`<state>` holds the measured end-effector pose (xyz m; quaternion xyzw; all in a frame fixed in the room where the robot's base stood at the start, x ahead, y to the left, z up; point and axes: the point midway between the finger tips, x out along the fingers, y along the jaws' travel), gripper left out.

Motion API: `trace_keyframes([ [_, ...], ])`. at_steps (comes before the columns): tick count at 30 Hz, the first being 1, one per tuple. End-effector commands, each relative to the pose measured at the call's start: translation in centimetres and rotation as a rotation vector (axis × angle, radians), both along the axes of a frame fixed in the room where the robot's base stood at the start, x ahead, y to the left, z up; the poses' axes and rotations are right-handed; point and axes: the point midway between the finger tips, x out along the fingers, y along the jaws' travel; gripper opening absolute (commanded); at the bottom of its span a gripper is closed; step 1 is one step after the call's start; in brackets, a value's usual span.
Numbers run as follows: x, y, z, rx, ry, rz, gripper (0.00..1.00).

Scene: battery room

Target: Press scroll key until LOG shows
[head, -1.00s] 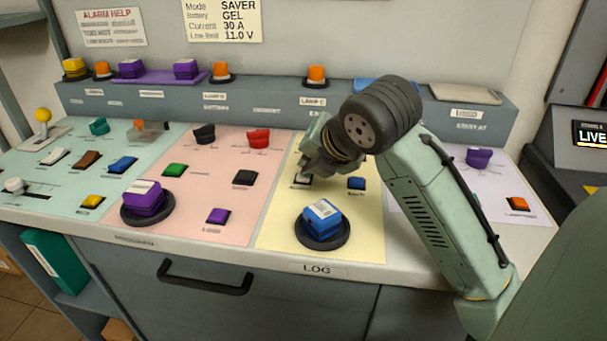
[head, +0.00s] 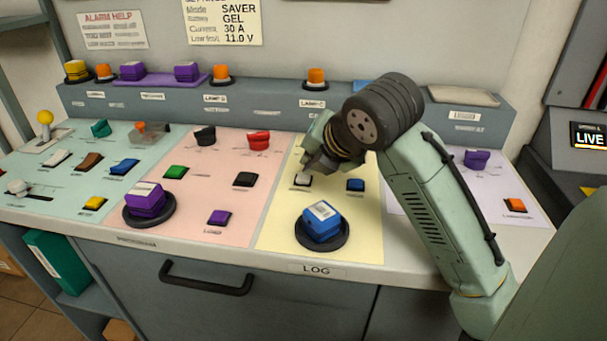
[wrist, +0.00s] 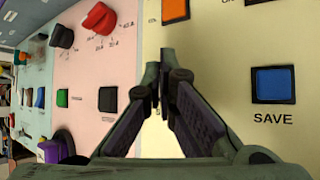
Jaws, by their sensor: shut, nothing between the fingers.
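A small white key (head: 302,180) sits on the yellow panel of the console; its label is too small to read. My gripper (head: 308,167) is just above and behind this key, shut and empty, with a slight gap apparent. In the wrist view its closed fingertips (wrist: 160,68) point over the yellow panel and hide most of what lies below. The screen (head: 590,138) at the far right reads LIVE. A plate reading LOG (head: 316,269) is on the console's front edge.
A blue key (head: 355,185), labelled SAVE in the wrist view (wrist: 272,84), sits right of the white key. A blue block on a round black base (head: 322,222) stands nearer the front edge. The pink panel (head: 200,195) with its switches lies to the left.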

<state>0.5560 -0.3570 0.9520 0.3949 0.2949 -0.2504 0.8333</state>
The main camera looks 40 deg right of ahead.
Motion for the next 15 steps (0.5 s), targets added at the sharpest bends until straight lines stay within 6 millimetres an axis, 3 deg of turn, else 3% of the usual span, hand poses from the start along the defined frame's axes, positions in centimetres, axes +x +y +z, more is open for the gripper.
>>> trace_keyframes([
  [1,0.8,0.5,-0.4,0.006,0.007,0.017,0.0],
  [7,0.8,0.5,0.0,0.005,0.007,0.018,0.0],
  [15,0.8,0.6,2.6,0.004,0.006,0.018,0.0],
])
